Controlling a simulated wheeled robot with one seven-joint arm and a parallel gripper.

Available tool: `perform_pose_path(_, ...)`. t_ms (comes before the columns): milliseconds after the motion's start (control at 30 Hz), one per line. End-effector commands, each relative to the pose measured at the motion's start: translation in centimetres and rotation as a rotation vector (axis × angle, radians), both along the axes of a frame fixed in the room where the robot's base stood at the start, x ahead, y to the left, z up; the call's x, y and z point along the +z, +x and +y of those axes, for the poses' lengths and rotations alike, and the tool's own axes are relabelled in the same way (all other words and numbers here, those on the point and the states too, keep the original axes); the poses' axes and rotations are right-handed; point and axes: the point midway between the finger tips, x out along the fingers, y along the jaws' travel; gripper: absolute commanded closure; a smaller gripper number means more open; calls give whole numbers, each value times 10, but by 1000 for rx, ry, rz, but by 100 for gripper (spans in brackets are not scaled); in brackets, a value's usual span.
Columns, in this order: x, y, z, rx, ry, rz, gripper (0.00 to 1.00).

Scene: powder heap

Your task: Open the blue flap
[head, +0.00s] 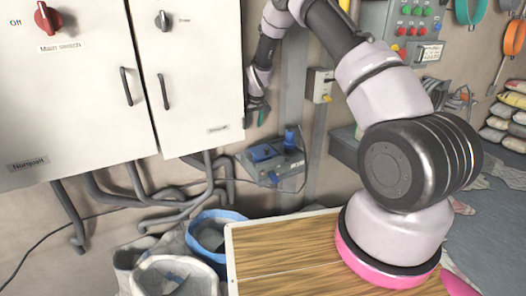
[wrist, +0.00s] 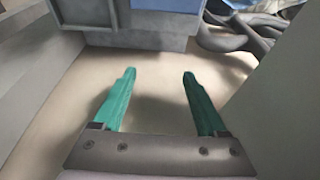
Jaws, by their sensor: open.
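The blue flap (head: 262,152) lies on the face of a grey socket box (head: 287,166) low on the wall, right of the white cabinet, in the head view. It looks flat against the box. In the wrist view my gripper (wrist: 160,74) is open, with nothing between the fingers. A grey box-like body (wrist: 120,20) with a blue patch on it is ahead of the fingertips, apart from them; I cannot tell whether that patch is the flap.
The white cabinet (head: 195,85) is close to the left of my gripper. Thick grey pipes (head: 165,200) run below it. A blue-rimmed bag (head: 208,230) and a wooden tabletop (head: 285,250) are below the box. A small grey switch box (head: 319,85) is on the right.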

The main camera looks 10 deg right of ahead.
Motion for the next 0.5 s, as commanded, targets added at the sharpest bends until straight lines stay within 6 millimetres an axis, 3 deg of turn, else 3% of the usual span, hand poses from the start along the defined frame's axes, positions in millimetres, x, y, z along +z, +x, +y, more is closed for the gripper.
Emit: perform_pose_path(500, 13, 2, 1, 0, 0, -1, 25)
